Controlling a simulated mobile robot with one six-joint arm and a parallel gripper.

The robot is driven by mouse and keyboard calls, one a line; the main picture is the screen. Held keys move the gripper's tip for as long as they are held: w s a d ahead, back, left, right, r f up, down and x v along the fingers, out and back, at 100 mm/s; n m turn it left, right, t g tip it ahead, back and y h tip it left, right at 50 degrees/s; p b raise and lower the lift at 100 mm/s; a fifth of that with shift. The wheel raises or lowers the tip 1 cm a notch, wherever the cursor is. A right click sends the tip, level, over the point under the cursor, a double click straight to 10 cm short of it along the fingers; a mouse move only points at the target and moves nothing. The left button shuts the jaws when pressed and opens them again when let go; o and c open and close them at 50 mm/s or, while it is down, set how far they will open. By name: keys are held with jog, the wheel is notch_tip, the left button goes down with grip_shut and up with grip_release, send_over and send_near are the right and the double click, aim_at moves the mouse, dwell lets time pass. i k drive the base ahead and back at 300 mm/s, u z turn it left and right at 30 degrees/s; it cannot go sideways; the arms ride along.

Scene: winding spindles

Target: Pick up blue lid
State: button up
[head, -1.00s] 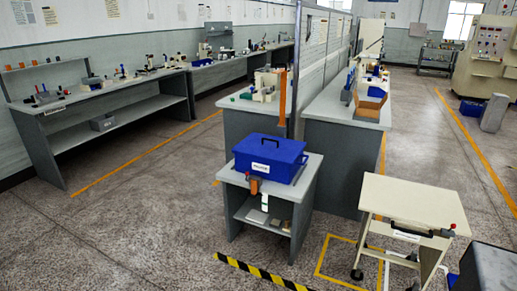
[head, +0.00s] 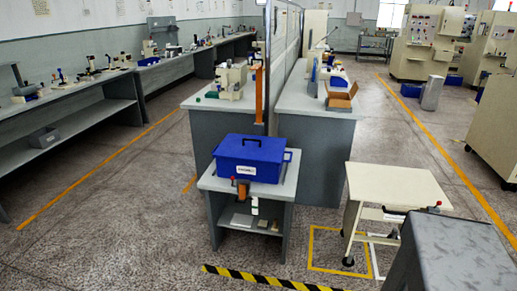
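A blue box stands on a small grey table (head: 208,183) near the middle of the head view. Its blue lid (head: 262,150) lies on top, with a dark handle on the upper face. The lid looks closed on the box. A white label is on the box's front (head: 246,169). My gripper is not in view, so its state does not show.
A cream wheeled cart (head: 400,187) stands to the right of the small table. A grey block-like thing (head: 450,262) fills the lower right. Workbenches (head: 225,110) stand behind the table. A striped floor line (head: 265,281) runs in front; the left floor is clear.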

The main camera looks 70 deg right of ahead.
aim_at(248, 148)
jog(key=z, duration=0.6)
jog(key=i, duration=0.7)
jog(key=z, duration=0.35)
